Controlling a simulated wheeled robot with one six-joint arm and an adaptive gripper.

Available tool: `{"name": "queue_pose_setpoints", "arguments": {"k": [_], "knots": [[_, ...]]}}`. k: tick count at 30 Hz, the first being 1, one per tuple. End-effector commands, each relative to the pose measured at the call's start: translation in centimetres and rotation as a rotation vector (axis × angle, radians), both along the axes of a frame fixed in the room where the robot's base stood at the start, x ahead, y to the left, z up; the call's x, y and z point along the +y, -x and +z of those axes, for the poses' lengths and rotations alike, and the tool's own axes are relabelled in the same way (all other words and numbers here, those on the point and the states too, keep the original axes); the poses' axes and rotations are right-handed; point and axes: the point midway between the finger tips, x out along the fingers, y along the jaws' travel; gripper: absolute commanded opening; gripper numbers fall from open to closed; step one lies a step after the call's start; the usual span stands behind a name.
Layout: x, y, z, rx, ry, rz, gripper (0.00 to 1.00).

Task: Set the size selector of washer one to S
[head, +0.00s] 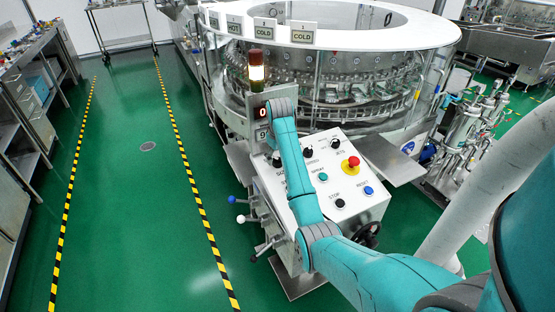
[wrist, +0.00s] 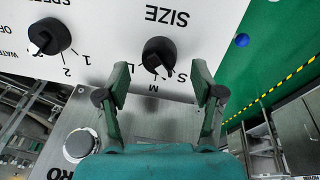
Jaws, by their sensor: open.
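The size selector (wrist: 159,52) is a round black knob on a white panel, under an upside-down SIZE label in the wrist view. The letters L, M and S are printed around its near side. A pale mark shows on the knob's near side, but I cannot tell exactly which letter it points to. My gripper (wrist: 161,68) is open, with one green finger on each side of the knob in the picture. I see no contact with the knob. In the head view my arm hides the gripper. The washer (head: 345,75) stands behind the white control panel (head: 365,205).
The speed knob (wrist: 49,37) is left of the size knob in the wrist view. A red emergency button (head: 352,162), a blue reset button (head: 368,190) and a black stop button (head: 340,203) are on the panel. Open green floor (head: 130,200) lies to the left.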

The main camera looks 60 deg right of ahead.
Motion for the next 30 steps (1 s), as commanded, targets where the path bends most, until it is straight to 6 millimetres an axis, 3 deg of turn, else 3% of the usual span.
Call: {"name": "queue_pose_setpoints", "arguments": {"k": [3,10,30], "knots": [[0.3,0.2,2.0,-0.002,0.002,0.000,0.67],[0.9,0.6,4.3,0.000,0.000,0.001,0.67],[1.0,0.7,4.7,0.001,0.000,0.001,0.67]]}}
